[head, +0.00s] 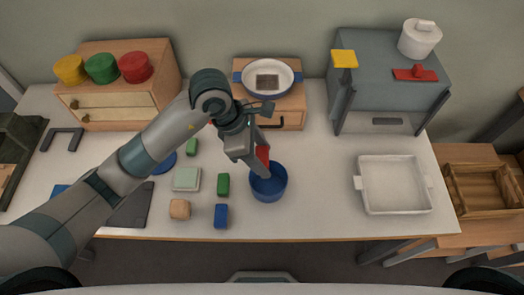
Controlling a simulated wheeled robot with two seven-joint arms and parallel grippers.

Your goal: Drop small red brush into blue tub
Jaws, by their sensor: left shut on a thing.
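The blue tub (268,190) is a round, open container near the front middle of the table. My left gripper (258,162) is shut on a small red thing (263,154), which appears to be the small red brush. The gripper points down and holds it over the tub's back left rim. The fingers hide part of the red thing, and I cannot tell whether it touches the rim. My right gripper is out of view.
Green blocks (223,184), a blue block (221,215) and a tan block (180,209) lie left of the tub. A white tray (364,199) stands at the right. A grey cabinet (390,100) carries a flat red piece (404,75). The table between tub and tray is clear.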

